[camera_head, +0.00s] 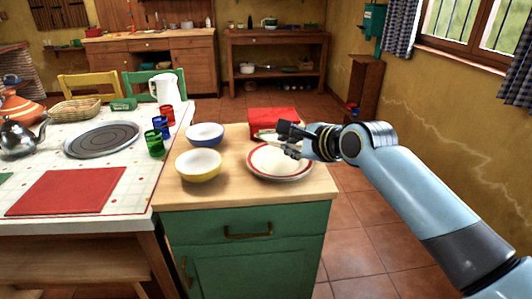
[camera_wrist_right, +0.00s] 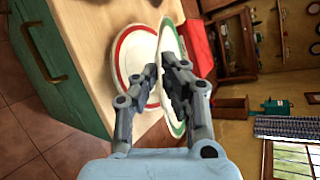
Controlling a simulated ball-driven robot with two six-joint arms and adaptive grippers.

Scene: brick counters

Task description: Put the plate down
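A white plate with a green rim (camera_wrist_right: 168,40) is seen nearly edge-on between the fingers of my right gripper (camera_wrist_right: 161,68). In the head view only a pale sliver of this plate (camera_head: 265,135) shows beside the right gripper (camera_head: 288,141); the fingers hide part of it. The right gripper looks shut on its rim, above the wooden counter top (camera_head: 230,188). A white plate with a red rim (camera_head: 280,171) lies flat on the counter below the gripper; it also shows in the wrist view (camera_wrist_right: 136,50). My left gripper is not in view.
A yellow bowl (camera_head: 198,165) and a blue bowl (camera_head: 205,134) stand left of the red-rimmed plate. A red box or cloth (camera_head: 273,116) lies behind it. The tiled table (camera_head: 140,192) at left holds cups, a jug and a grey round tray (camera_head: 102,139). The counter's front left is clear.

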